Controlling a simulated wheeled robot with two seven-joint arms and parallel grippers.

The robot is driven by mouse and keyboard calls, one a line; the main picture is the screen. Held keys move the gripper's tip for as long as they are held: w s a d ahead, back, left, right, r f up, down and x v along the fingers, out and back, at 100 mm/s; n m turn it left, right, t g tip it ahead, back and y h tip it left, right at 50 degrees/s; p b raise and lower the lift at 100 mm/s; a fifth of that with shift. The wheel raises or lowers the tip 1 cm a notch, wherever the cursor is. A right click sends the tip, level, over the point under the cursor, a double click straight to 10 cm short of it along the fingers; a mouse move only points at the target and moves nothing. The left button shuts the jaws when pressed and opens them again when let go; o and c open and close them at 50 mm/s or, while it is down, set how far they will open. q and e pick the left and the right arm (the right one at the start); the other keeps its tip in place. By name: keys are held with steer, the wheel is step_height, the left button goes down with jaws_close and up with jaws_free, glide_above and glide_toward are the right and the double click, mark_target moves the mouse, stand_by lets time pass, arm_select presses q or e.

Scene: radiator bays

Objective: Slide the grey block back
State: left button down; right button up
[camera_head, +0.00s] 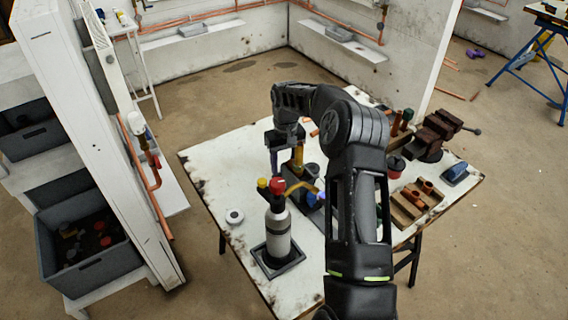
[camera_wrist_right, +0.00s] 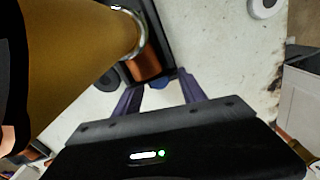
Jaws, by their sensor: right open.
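My right gripper (camera_head: 285,150) reaches down over the white worktable from the end of my black arm. It is open, beside an upright yellow-brown tool (camera_head: 297,158). A dark grey block-like piece (camera_head: 293,180) sits on the table just below the gripper; I cannot tell whether it is the task's grey block, and my arm hides part of that area. I cannot tell whether the fingers touch anything. My left gripper is out of view.
A grey gas bottle with a red top (camera_head: 278,230) stands in a dark tray nearer me. A white tape roll (camera_head: 234,216) lies to its left. A wooden block with copper pipes (camera_head: 415,200), a vise (camera_head: 436,130) and a blue object (camera_head: 455,173) are at the right.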

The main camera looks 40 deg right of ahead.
step_height(320, 180, up, 8)
steer(key=shift+d+f+b, duration=0.1)
steer(key=shift+b, duration=0.7)
